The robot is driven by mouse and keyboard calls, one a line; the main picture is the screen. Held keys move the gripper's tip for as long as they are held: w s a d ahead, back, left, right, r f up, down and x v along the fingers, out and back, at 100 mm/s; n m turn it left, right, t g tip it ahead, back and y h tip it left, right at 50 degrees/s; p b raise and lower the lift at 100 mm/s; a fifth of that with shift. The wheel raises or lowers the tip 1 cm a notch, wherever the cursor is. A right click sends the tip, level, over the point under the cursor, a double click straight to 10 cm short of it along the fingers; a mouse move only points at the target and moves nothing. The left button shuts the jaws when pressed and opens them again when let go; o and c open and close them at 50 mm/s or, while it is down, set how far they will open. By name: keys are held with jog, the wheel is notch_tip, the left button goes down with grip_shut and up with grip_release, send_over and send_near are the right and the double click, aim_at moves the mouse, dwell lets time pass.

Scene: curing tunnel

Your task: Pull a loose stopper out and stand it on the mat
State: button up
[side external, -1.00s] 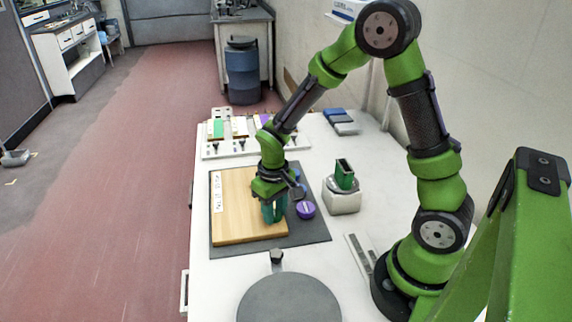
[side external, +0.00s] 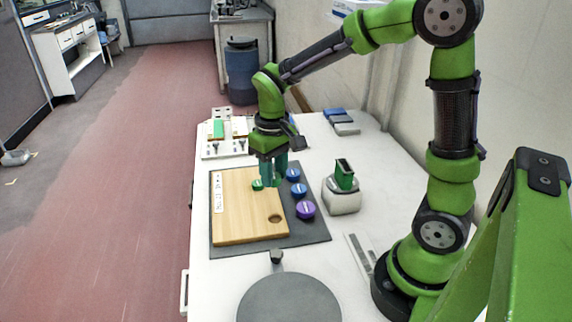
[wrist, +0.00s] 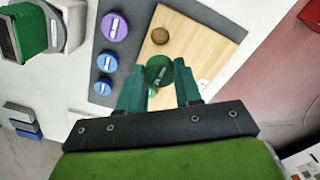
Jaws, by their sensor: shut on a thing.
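The wooden board (side external: 238,212) lies on the dark grey mat (side external: 308,232). A round hole (side external: 276,218) shows empty near its front right corner, also in the wrist view (wrist: 160,36). A green stopper (side external: 257,184) is at the board's far part. My gripper (wrist: 161,80) points down there, shut on the green stopper (wrist: 160,70), which sits between its teal fingertips. I cannot tell whether the stopper is seated or raised. A purple stopper (side external: 306,209) and two blue stoppers (side external: 298,190) (side external: 292,174) stand in a row on the mat, right of the board.
A white device with a green block (side external: 344,180) stands right of the mat. A white rack (side external: 217,143) is behind the board, and blue and grey boxes (side external: 343,124) lie at the back right. A grey round plate (side external: 288,298) is in front.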

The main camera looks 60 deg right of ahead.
aim_at(275, 175)
jog(key=shift+r, duration=1.65)
jog(key=shift+d+f, duration=0.1)
jog(key=shift+d, duration=0.15)
jog(key=w+d+f, duration=0.3)
jog(key=w+d, duration=0.2)
jog(key=d, duration=0.6)
jog(key=w+d+f, duration=0.3)
jog(key=w+d, duration=0.3)
jog(key=d, duration=0.5)
notch_tip(275, 175, down, 9)
jog(key=shift+s+a, duration=0.1)
jog(key=shift+f, duration=0.1)
